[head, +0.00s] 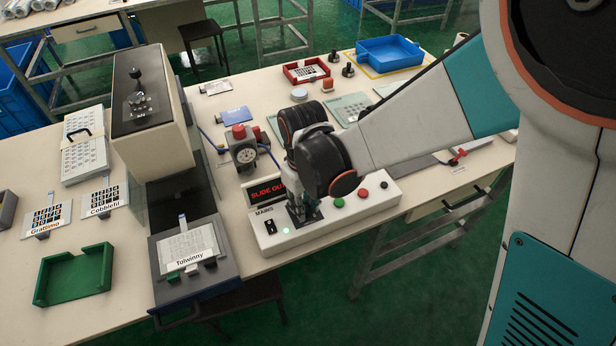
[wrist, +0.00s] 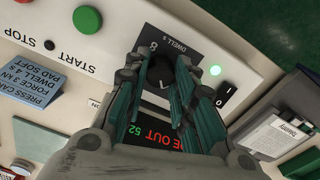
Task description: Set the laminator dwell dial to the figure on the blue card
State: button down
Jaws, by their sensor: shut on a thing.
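My gripper (head: 304,214) points down at the white control box (head: 352,212). In the wrist view my gripper (wrist: 160,88) is shut on the black dwell dial (wrist: 160,70), one finger on each side. The dial sits on a dark plate marked DWELL s, with a figure 8 beside it; its pointer setting is hard to make out. The blue card (wrist: 32,78) lies at left in the wrist view, upside down, with small print that seems to read DWELL 4 s. In the head view the fingers hide the dial.
A lit display (head: 267,193) stands behind the box. The mains switch (head: 269,226) and a green lamp are left of the gripper; green (head: 339,202), red (head: 363,193) and black buttons are to its right. The laminator-like press (head: 150,110) stands left.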

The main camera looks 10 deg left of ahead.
jog(key=shift+n, duration=0.7)
jog(key=c, duration=1.3)
grip_release()
